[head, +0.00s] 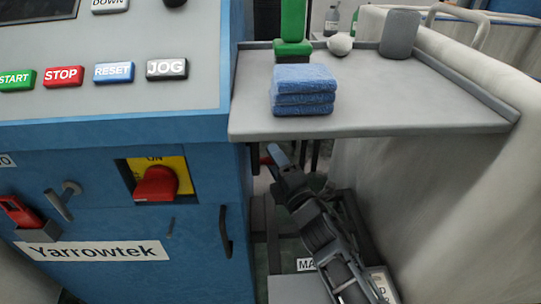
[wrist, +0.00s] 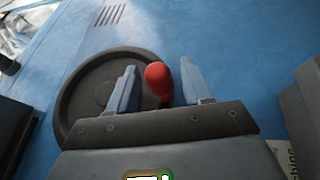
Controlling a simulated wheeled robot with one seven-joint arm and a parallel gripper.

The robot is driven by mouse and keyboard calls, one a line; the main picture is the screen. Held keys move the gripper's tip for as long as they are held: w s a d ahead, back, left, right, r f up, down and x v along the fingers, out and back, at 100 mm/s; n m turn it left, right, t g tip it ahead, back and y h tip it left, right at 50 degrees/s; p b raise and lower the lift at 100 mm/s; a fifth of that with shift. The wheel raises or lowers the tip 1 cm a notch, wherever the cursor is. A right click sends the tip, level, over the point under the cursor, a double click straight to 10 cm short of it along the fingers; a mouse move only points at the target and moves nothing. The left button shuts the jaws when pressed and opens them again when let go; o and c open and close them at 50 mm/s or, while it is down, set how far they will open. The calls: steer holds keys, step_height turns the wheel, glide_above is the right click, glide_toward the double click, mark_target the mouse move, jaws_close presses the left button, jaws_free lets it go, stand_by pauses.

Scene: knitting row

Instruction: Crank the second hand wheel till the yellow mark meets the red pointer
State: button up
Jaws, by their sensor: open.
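A dark round hand wheel (wrist: 85,90) is mounted on a blue panel in the wrist view. Its red crank knob (wrist: 158,80) stands out near the wheel's right side. My gripper (wrist: 157,70) is open, with one finger on each side of the knob; I cannot tell whether either finger touches it. In the head view my gripper (head: 277,157) is below the grey shelf, beside the blue cabinet, and the wheel is hidden there. I see no yellow mark or red pointer in either view, and cannot tell which wheel this is.
The grey shelf (head: 400,118) overhangs my gripper and holds folded blue cloths (head: 303,92), a white ball (head: 340,44) and a grey container (head: 399,34). The blue cabinet (head: 100,195) with a red switch (head: 155,184) stands left. A large pale bin (head: 440,190) stands right.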

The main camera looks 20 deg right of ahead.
steer(key=shift+x, duration=1.2)
steer(key=shift+c, duration=0.5)
jaws_close()
